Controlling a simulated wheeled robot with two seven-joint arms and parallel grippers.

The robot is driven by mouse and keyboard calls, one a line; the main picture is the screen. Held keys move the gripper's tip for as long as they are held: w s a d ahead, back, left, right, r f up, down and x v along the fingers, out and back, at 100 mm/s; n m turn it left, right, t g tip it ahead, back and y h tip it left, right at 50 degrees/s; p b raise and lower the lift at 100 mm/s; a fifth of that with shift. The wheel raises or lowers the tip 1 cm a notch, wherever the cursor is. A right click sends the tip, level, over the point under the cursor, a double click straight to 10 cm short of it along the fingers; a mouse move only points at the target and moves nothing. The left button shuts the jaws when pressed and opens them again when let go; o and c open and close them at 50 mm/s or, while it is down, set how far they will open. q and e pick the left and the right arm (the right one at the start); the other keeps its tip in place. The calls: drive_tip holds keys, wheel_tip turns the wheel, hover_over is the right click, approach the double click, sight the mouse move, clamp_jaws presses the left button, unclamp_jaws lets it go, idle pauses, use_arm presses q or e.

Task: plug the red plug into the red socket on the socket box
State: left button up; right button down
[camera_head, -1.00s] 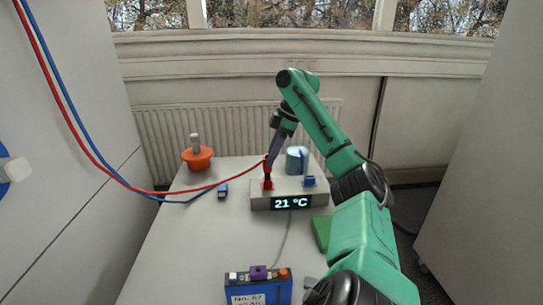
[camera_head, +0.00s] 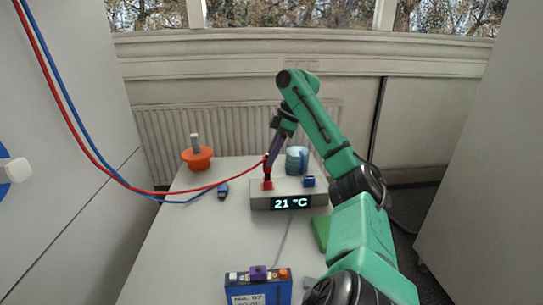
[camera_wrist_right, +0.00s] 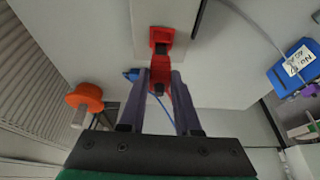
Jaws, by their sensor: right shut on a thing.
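The socket box (camera_head: 291,190) is a light grey box with a display reading 21 °C. It stands on the table with the red socket (camera_head: 267,185) on its top left and a blue socket (camera_head: 309,181) on its right. My right gripper (camera_head: 268,168) is shut on the red plug (camera_wrist_right: 159,80), just above the red socket. In the right wrist view the plug lines up with the red socket (camera_wrist_right: 161,36); a dark part shows between them. I cannot tell whether the plug has entered. My left gripper is not in view.
A blue plug (camera_head: 223,190) lies left of the box. An orange knob-like object (camera_head: 197,158) stands at the back left, a blue-grey cylinder (camera_head: 297,160) behind the box. A blue battery pack (camera_head: 258,290) is at the front. The red cable (camera_head: 150,191) runs off left.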

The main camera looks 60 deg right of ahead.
drive_tip(key=shift+f+b, duration=1.35)
drive_tip(key=shift+f, duration=0.15)
idle(1.4)
drive_tip(key=c, duration=0.5)
unclamp_jaws()
drive_tip(key=shift+r, duration=0.1)
drive_tip(key=shift+c, duration=0.2)
drive_tip(key=p+v, duration=1)
drive_tip(key=v, duration=0.4)
drive_tip(key=shift+r, duration=0.2)
drive_tip(key=shift+s, duration=0.1)
